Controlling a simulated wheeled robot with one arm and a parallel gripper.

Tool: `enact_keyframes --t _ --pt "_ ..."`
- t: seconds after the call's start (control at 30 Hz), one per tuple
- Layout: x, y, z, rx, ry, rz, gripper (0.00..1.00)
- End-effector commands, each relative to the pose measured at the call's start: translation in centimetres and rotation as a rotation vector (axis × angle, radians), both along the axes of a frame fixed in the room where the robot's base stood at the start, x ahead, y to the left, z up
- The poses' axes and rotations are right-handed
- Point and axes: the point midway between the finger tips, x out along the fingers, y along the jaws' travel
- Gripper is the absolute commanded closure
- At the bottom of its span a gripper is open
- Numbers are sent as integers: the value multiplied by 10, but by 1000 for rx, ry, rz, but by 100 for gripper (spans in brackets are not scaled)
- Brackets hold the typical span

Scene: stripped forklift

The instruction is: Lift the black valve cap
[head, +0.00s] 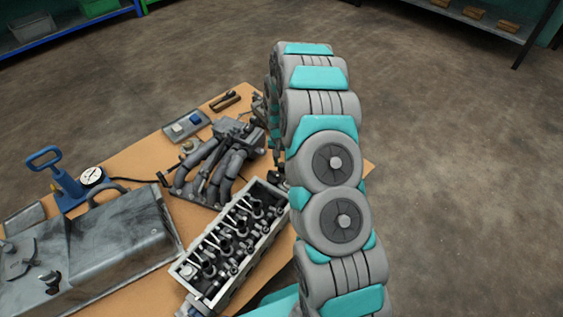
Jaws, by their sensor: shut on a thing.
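I cannot make out my gripper; my grey and teal arm rises at the right, bends over and comes down behind itself, hiding its end. I cannot single out the black valve cap for certain. A cylinder head (236,243) with rows of dark valve parts lies on the table, left of my arm. A small dark knob or cap (50,282) sits on the grey metal cover (125,232) at the left.
The tan table (140,150) also bears a grey manifold (222,163), a blue hand pump (62,180) with a gauge (92,177), and a small tray (186,125). Shelves stand at the back. The floor (450,170) right of my arm is clear.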

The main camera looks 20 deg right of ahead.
Motion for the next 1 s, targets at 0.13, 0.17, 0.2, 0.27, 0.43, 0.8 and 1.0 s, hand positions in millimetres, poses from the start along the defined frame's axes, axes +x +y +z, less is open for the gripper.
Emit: enact_keyframes --t 0.13,0.17,0.2,0.27,0.43,0.8,1.0 --pt "0 0 10 1 1 -1 100" --pt "0 0 13 0 1 0 100" --pt "0 0 16 0 1 0 100" --pt "-1 0 17 0 3 0 100" --pt "-1 0 17 0 2 0 100" --pt "0 0 16 0 1 0 36" --pt "0 0 17 0 0 0 36"
